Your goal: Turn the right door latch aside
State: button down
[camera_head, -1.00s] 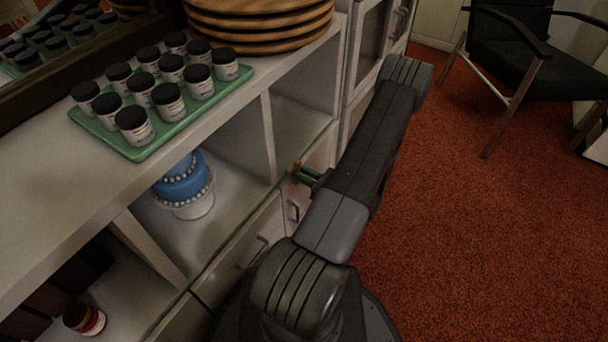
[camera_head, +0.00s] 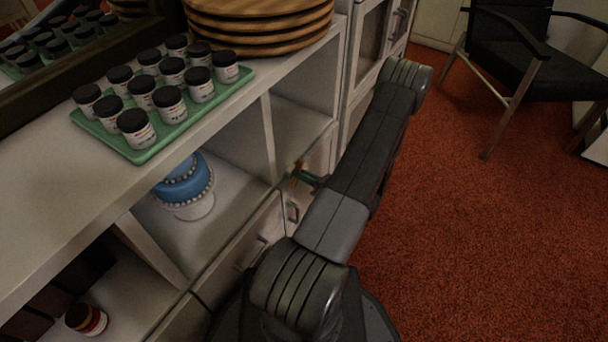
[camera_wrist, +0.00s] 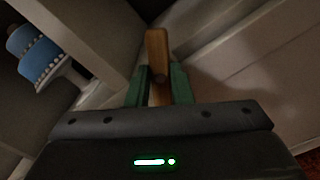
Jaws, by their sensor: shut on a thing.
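The right door latch is a small wooden bar (camera_wrist: 157,50), seen in the wrist view running from between my fingers up past their tips, with a dark round spot on it. It also shows small in the head view (camera_head: 297,169), tilted, at the cabinet front. My gripper (camera_wrist: 158,82) is shut on the latch, with one green finger on each side of it. In the head view my gripper (camera_head: 304,178) is mostly hidden behind my arm. The cabinet door (camera_head: 318,160) by the latch is partly hidden by my arm.
A blue cake on a white stand (camera_head: 187,188) is in the open shelf left of the latch. Drawer handles (camera_head: 293,211) are below.

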jog(key=m, duration=0.5)
jog(key=m+p, duration=0.1)
jog(key=m, duration=0.5)
jog(key=shift+w+f, duration=0.15)
jog(key=shift+f, duration=0.05)
jog(key=shift+p, duration=0.3)
jog(key=c, duration=1.3)
grip_release()
jog(key=shift+d, duration=0.15)
jog(key=p+v, duration=0.2)
jog(key=v, duration=1.1)
jog(key=shift+s+d, duration=0.25)
jog(key=shift+s, duration=0.05)
